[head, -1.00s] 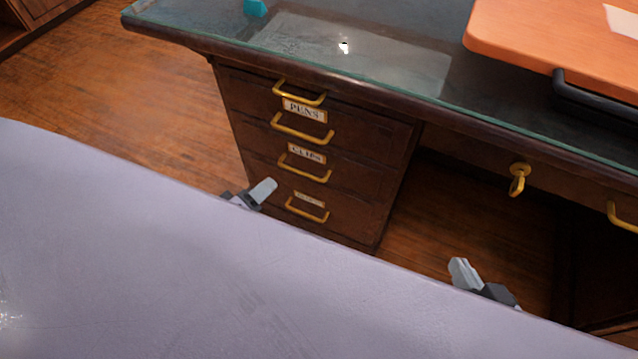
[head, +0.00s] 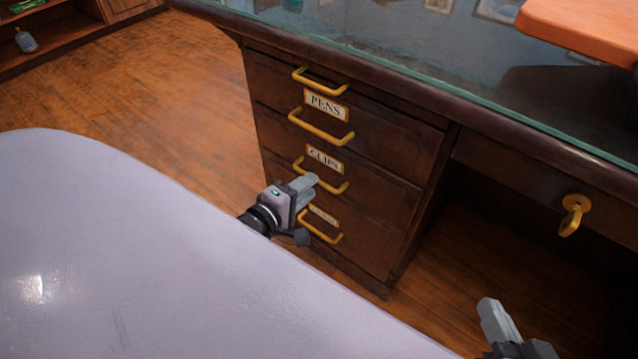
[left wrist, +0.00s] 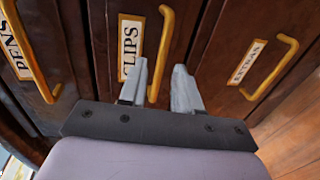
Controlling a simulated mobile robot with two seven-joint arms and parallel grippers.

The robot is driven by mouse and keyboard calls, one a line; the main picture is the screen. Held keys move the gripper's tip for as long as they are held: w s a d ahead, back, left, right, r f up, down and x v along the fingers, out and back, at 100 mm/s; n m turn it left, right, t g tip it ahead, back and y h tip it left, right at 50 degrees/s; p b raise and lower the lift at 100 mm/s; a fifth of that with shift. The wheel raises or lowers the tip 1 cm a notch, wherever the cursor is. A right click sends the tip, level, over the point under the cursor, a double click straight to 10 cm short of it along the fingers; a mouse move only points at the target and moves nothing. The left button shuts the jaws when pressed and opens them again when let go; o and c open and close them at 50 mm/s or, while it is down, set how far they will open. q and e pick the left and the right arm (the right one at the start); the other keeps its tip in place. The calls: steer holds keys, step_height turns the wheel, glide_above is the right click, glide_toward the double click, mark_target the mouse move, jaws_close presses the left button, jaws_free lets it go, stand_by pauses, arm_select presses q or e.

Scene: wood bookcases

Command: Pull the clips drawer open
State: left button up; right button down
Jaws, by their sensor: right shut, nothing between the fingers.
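The clips drawer (head: 378,183) is shut in the dark wood desk. Its CLIPS label (head: 325,158) sits above its brass handle (head: 333,185); the label (left wrist: 131,45) and handle (left wrist: 163,45) also show in the left wrist view. My left gripper (head: 308,184) is at this handle in the head view, covering part of it. In the left wrist view my left gripper (left wrist: 160,75) is open, with the handle seen between its two fingers; I cannot tell if they touch it. My right gripper (head: 488,308) is shut and empty at the lower right, away from the drawers.
The pens drawer (head: 385,132) is above and the extras drawer (head: 365,238) below, each with a brass handle. A glass desktop (head: 420,70) overhangs them, with an orange object (head: 585,28) on it. A brass key (head: 572,215) sticks out at right. Open wood floor (head: 150,95) lies left.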

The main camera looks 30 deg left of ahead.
arm_select(q)
steer(key=shift+b+x, duration=0.75)
steer(key=shift+x, duration=1.4)
jaws_close()
